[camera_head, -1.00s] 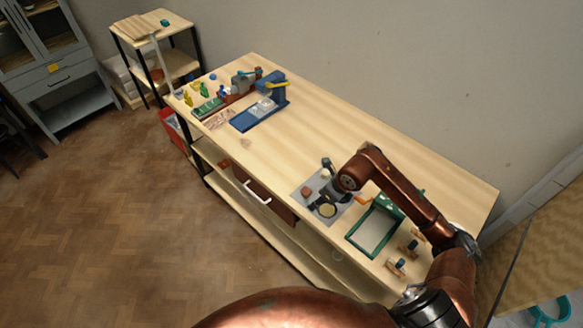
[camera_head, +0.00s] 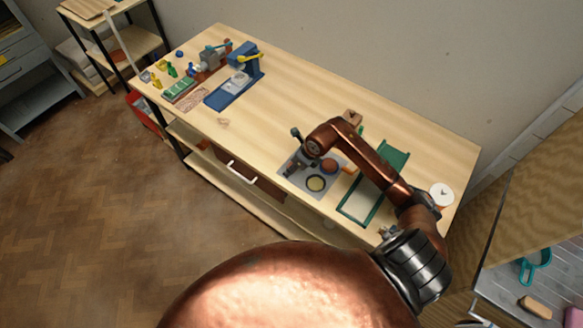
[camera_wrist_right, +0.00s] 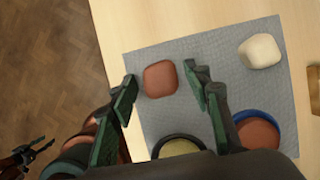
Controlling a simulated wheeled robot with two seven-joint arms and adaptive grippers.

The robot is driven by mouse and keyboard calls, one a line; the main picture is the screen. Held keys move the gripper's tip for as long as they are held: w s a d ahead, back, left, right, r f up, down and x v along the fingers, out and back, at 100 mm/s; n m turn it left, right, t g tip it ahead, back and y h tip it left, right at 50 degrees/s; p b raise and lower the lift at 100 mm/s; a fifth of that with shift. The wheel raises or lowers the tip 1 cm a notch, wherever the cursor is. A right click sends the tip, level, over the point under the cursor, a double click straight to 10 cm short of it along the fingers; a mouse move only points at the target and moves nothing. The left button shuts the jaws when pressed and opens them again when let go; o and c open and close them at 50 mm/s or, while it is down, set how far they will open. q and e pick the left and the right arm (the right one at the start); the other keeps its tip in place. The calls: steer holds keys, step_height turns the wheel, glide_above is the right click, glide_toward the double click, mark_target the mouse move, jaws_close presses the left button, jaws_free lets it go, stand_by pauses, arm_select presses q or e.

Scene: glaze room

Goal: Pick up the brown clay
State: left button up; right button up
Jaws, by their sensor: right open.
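The brown clay (camera_wrist_right: 160,78) is a rounded reddish-brown lump on a grey mat (camera_wrist_right: 150,45) in the right wrist view. My right gripper (camera_wrist_right: 160,90) is open, with one finger to each side of the clay and nothing held. In the head view, my right gripper (camera_head: 298,163) is low over the mat (camera_head: 325,191); I cannot make out the clay there. A dark, pronged shape at the lower left of the wrist view looks like my left gripper (camera_wrist_right: 30,154); its jaw state is unclear.
On the mat are a white lump (camera_wrist_right: 260,51), a blue-rimmed bowl with brown contents (camera_wrist_right: 258,133) and a dark-rimmed bowl with yellowish contents (camera_wrist_right: 182,147). A green-framed tray (camera_head: 357,207) is to the right. Blue equipment (camera_head: 232,91) stands farther left. The middle of the table (camera_head: 270,125) is mostly clear.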

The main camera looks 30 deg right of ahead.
steer(key=shift+w+f, duration=0.1)
steer(key=shift+f, duration=0.1)
steer(key=shift+c, duration=0.7)
jaws_close()
